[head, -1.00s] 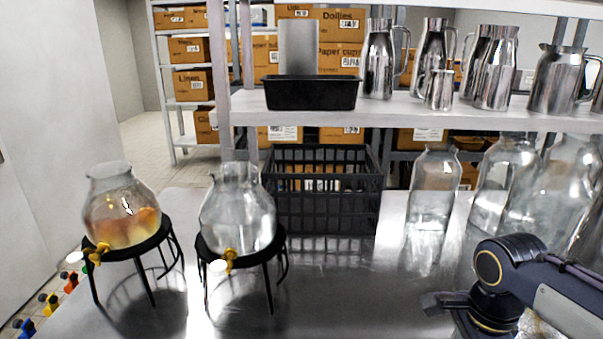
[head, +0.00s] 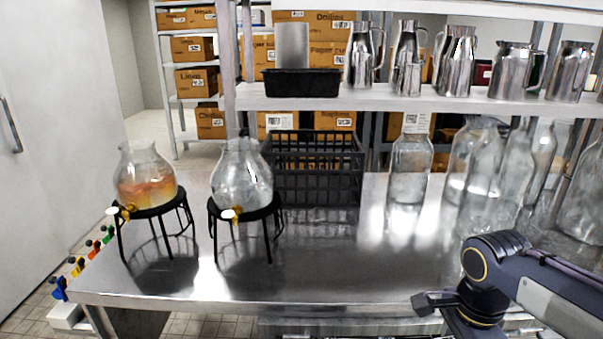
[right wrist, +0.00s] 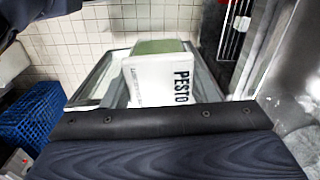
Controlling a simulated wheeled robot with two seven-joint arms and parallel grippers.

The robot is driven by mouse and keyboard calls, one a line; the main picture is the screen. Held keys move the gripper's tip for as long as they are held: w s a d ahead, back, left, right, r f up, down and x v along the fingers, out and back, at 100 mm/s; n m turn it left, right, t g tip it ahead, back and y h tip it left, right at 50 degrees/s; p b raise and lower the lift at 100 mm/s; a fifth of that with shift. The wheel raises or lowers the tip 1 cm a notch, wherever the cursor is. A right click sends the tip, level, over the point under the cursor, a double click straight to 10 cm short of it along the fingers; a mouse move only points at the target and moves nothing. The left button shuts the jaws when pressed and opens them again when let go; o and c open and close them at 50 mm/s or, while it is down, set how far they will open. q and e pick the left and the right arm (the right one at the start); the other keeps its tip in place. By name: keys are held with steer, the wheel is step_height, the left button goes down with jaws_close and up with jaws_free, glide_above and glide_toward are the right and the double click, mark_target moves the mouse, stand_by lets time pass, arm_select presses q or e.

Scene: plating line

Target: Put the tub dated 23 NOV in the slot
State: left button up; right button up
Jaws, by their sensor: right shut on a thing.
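A white tub (right wrist: 158,82) with large dark letters reading PESTO and a green top (right wrist: 158,46) shows in the right wrist view. No date can be read on it. My right gripper (right wrist: 165,118) shows there as a dark bar across the lower part of the picture, shut on the tub. Its fingertips are mostly hidden. In the head view my right arm comes in at the lower right, with its gripper out of sight below. My left gripper is in neither view. I cannot make out the slot.
Two glass drink dispensers (head: 146,178) (head: 242,180) on black stands and a black crate (head: 313,170) stand on the steel counter (head: 330,265). Several glass bottles (head: 410,168) crowd its right. Steel jugs (head: 454,62) line the shelf above. A blue crate (right wrist: 38,115) shows at left in the wrist view.

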steer(key=w+a+f+n, duration=0.4)
steer(key=w+f+n, duration=0.2)
steer(key=f+n, duration=0.3)
steer(key=w+a+f+n, duration=0.4)
steer(key=w+f+n, duration=0.3)
steer(key=f, duration=0.5)
steer(key=shift+w+a+n, duration=0.2)
steer(key=shift+a+n, duration=0.1)
steer(key=shift+n, duration=0.8)
